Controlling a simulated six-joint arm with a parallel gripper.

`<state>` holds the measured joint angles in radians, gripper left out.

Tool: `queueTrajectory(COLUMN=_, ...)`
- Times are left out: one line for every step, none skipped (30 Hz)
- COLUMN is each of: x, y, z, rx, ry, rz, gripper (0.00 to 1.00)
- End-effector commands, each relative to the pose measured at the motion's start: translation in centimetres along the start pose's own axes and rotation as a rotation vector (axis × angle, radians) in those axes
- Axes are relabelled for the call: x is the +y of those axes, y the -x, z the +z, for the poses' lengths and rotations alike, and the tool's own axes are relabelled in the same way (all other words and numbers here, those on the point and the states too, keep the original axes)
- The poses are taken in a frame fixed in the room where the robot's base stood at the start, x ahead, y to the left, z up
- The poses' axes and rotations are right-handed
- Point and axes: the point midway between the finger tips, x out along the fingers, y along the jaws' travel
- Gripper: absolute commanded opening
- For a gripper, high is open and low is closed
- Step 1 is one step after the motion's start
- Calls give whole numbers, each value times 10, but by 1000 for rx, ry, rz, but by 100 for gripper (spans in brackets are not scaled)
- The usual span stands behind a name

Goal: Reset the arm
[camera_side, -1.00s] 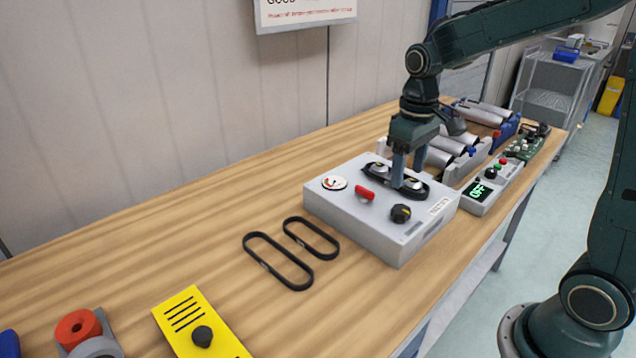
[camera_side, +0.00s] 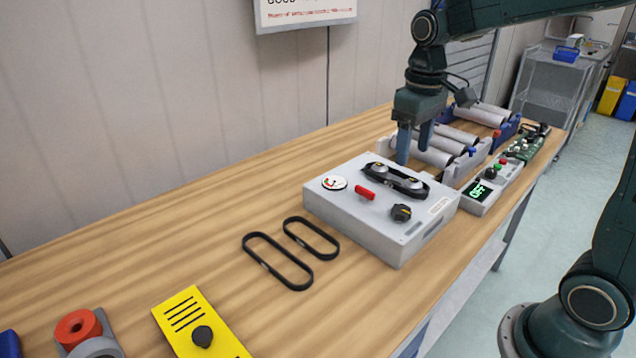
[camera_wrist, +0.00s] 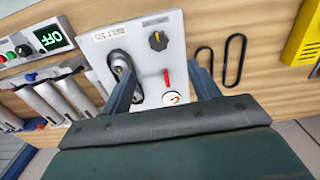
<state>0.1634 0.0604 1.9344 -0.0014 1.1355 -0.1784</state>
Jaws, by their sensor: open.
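My gripper (camera_side: 414,144) is open and empty. It hangs above the back edge of the grey box (camera_side: 353,221), clear of its top, with its fingers pointing down. The box carries a black belt (camera_side: 394,179) around two silver pulleys, a red lever (camera_side: 365,193), a black knob (camera_side: 401,212) and a round gauge (camera_side: 334,183). In the wrist view my open fingers (camera_wrist: 165,92) frame the grey box (camera_wrist: 150,67), and the left finger hides part of the belt area.
Two loose black belts (camera_side: 278,262) lie on the wooden table (camera_side: 200,230) left of the box. Roller units (camera_side: 455,148) and a control box reading OFF (camera_side: 480,198) stand at the right. A yellow panel (camera_side: 190,315) lies at the front. The table's middle left is clear.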

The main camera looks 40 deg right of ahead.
Motion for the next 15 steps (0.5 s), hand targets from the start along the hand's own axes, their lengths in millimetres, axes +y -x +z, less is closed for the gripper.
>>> queueTrajectory(x=-2, y=3, z=3, rx=10, ry=1, rz=2, gripper=61)
queueTrajectory(x=-3, y=4, z=5, rx=18, ry=1, rz=3, gripper=61)
queueTrajectory(x=-5, y=7, z=9, rx=27, ry=1, rz=5, gripper=61)
queueTrajectory(x=-6, y=9, z=12, rx=36, ry=1, rz=6, gripper=61)
queueTrajectory(x=-8, y=11, z=15, rx=44, ry=1, rz=7, gripper=61)
queueTrajectory(x=-11, y=14, z=20, rx=58, ry=1, rz=9, gripper=61)
queueTrajectory(x=-12, y=16, z=24, rx=69, ry=0, rz=11, gripper=61)
queueTrajectory(x=-14, y=18, z=28, rx=82, ry=-1, rz=12, gripper=61)
queueTrajectory(x=-17, y=21, z=34, rx=98, ry=-1, rz=14, gripper=61)
queueTrajectory(x=-19, y=23, z=39, rx=111, ry=-1, rz=15, gripper=61)
queueTrajectory(x=-21, y=25, z=44, rx=123, ry=-1, rz=17, gripper=61)
queueTrajectory(x=-24, y=27, z=50, rx=141, ry=-2, rz=18, gripper=61)
queueTrajectory(x=-26, y=29, z=54, rx=155, ry=-3, rz=19, gripper=61)
queueTrajectory(x=-28, y=30, z=59, rx=169, ry=-4, rz=20, gripper=61)
queueTrajectory(x=-30, y=32, z=66, rx=186, ry=-4, rz=21, gripper=61)
